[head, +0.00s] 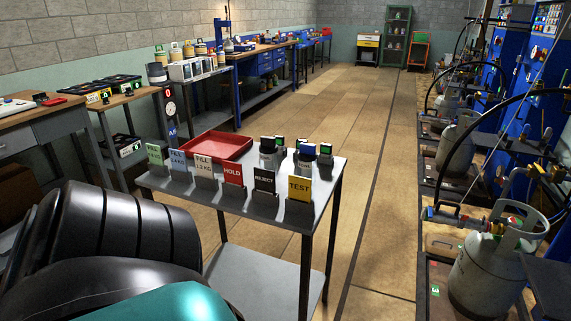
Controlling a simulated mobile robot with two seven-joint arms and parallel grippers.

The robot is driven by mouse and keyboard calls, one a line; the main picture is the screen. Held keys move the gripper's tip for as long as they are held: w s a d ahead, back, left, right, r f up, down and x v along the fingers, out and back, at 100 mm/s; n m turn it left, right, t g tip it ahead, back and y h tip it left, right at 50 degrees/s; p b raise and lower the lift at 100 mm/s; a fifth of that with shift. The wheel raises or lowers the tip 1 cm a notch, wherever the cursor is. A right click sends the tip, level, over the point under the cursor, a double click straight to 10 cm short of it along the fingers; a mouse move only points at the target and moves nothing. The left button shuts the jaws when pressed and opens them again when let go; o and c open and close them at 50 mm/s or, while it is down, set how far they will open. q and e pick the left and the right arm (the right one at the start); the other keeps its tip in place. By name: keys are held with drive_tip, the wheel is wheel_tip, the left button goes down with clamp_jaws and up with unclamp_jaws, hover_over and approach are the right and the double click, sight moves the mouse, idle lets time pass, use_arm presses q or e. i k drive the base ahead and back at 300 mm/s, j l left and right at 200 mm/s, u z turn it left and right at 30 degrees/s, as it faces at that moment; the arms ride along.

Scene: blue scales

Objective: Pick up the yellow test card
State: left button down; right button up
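The yellow TEST card (299,188) stands upright in a small grey holder (298,209) at the front right corner of a grey metal table (240,204). It is last on the right in a row of cards. The black REJECT card (264,181) stands just left of it, then the red HOLD card (233,172). No gripper is on or near the yellow card. Neither of my grippers shows in the head view. A large black ribbed shape and a teal part, which seem to be mine, fill the lower left.
Other cards (203,165) continue the row leftward. A red tray (213,146) and several small dark-topped containers (306,151) stand behind the cards. A gas cylinder (487,265) stands at the right. The wooden floor (375,230) right of the table is clear.

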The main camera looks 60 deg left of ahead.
sight(300, 188)
drive_tip(key=u, duration=1.8)
